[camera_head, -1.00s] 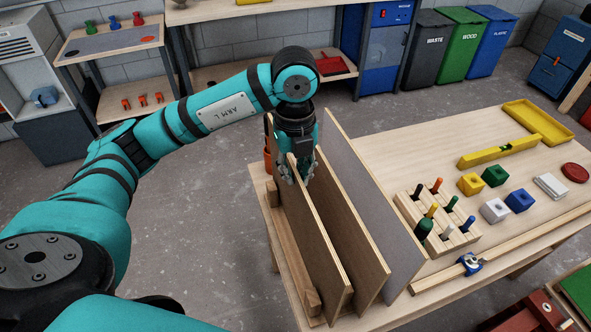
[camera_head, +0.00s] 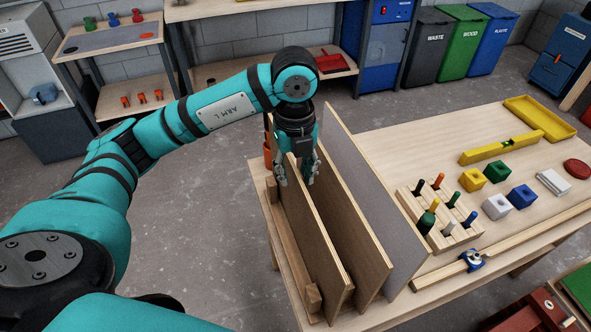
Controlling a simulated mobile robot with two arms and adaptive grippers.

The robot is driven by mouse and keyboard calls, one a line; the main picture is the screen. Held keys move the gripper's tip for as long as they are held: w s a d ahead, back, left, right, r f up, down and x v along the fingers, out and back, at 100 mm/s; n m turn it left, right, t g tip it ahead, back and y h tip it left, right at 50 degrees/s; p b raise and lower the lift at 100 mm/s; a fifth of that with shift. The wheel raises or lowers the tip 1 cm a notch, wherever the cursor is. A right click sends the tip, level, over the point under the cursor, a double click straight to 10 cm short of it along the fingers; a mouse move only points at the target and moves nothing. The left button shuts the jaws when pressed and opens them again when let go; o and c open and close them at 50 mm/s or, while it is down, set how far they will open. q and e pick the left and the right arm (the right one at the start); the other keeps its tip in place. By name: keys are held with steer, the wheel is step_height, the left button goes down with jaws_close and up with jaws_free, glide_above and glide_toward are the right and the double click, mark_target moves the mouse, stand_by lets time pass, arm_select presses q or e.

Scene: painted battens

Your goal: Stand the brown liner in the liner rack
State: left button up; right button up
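The liner rack (camera_head: 290,262) is a wooden frame along the left end of the workbench. Panels stand on edge in it: a brown panel (camera_head: 318,235) at the left, another brown panel (camera_head: 352,225) in the middle and a grey panel (camera_head: 375,190) at the right. The left brown panel, probably the brown liner, is upright, its lower edge partly hidden. My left gripper (camera_head: 297,175) points down at the far end of this panel, fingers spread to either side of its top edge with visible gaps. My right gripper is not in view.
An orange cup (camera_head: 267,158) stands behind the rack.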

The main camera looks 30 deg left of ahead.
arm_select(q)
step_height(320, 180, up, 12)
stand_by(0.7)
steer(key=shift+f, duration=0.1)
stand_by(0.4)
